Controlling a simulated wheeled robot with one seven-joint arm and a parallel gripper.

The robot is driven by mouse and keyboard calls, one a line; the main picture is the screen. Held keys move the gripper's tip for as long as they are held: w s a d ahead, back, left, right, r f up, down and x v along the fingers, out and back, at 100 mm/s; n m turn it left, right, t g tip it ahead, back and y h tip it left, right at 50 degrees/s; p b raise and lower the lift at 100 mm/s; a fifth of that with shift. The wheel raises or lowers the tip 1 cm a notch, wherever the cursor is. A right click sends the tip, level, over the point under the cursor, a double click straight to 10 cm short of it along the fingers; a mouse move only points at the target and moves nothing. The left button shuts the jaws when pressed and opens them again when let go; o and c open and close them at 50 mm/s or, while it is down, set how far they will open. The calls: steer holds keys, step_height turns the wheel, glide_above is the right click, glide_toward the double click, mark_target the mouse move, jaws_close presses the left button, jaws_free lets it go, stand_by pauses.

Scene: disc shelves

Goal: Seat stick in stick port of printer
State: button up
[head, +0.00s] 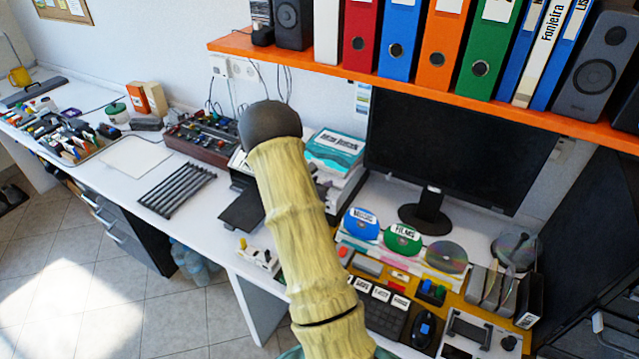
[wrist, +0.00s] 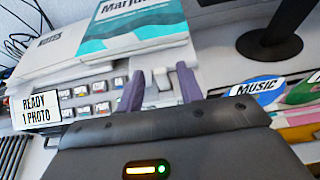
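The printer (wrist: 92,90) is a pale grey machine with rows of keys and a "READY 1 PHOTO" label (wrist: 40,107) at its left, in the wrist view. My gripper (wrist: 160,82) reaches over its front with two purple fingers standing apart. A small pale piece (wrist: 162,77) shows between the fingertips. It may be the stick, but I cannot tell whether the fingers touch it or whether it is in a port. The stick port is not clearly visible. In the head view my arm hides the gripper and most of the printer.
Teal-covered books (head: 335,150) lie on the printer. A monitor (head: 440,150) stands to the right, with labelled discs (head: 403,238) in front. An orange shelf (head: 430,95) with binders hangs above. The white desk (head: 215,225) has some bare room to the left.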

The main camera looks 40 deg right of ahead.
steer(key=b+v, duration=0.1)
steer(key=v, duration=1.1)
steer(key=shift+b, duration=0.4)
steer(key=shift+s, duration=0.15)
steer(key=s+a+m+g+y, duration=0.5)
steer(key=s+a+m, duration=0.2)
steer(key=s+m, duration=0.4)
steer(key=s+a+r+m+t+y, duration=0.1)
steer(key=s+a+r+m+y, duration=0.1)
steer(key=a+m, duration=0.3)
steer(key=s+a+r+m+t+y, duration=0.1)
steer(key=a+m+y, duration=0.4)
steer(key=a, duration=0.6)
steer(key=shift+s+a+r+m+t, duration=0.2)
steer(key=shift+s+r+m+t, duration=0.1)
steer(key=shift+s+r+m, duration=0.5)
steer(key=shift+s+f, duration=0.1)
